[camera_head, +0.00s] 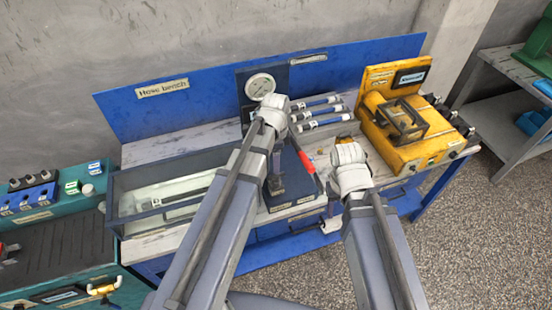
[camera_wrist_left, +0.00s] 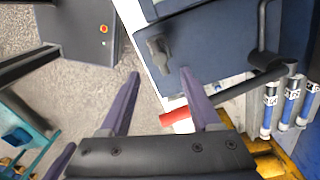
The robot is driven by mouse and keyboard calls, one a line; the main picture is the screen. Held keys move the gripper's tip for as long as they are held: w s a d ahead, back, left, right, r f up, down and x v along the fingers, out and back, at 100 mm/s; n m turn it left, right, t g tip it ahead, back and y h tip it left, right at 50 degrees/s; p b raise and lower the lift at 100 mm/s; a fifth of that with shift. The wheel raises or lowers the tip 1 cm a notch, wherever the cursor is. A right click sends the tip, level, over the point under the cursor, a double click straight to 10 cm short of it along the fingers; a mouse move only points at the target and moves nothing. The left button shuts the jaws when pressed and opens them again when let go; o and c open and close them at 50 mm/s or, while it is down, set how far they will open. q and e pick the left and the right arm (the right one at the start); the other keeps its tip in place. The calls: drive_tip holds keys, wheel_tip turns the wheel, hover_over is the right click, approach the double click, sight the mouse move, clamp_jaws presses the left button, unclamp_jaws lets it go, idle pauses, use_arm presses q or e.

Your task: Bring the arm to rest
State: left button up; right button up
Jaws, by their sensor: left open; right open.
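My left arm reaches up from the bottom of the head view, its pale wrist in front of the press with the round gauge (camera_head: 260,86). In the left wrist view my left gripper (camera_wrist_left: 160,73) is open, with nothing between its two purple-grey fingers. The fingers are over the bench's front edge, and a red handle (camera_wrist_left: 175,115) shows beyond them. My right arm's pale wrist (camera_head: 350,165) is over the bench, left of the yellow machine (camera_head: 418,150). My right gripper's fingers are mostly hidden there, and I see nothing held.
The blue-backed hose bench (camera_head: 205,104) carries a clear-topped tray (camera_head: 113,190) at left and several hoses (camera_head: 318,113) in a rack. A teal cart (camera_head: 75,215) stands at left and a grey shelf (camera_head: 500,65) at right. The speckled floor (camera_head: 490,230) at lower right is clear.

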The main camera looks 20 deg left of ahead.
use_arm(q)
drive_tip(key=s+d+f+n+b, duration=0.2)
drive_tip(key=s+d+n, duration=0.3)
drive_tip(key=s, duration=0.1)
drive_tip(key=s+d+f+n+y+b, duration=0.1)
drive_tip(key=s+d+f+n+b, duration=0.1)
drive_tip(key=s+d+n, duration=0.3)
drive_tip(key=shift+s+f+n+b, duration=0.3)
drive_tip(key=shift+s+f+b, duration=0.15)
drive_tip(key=shift+s, duration=0.7)
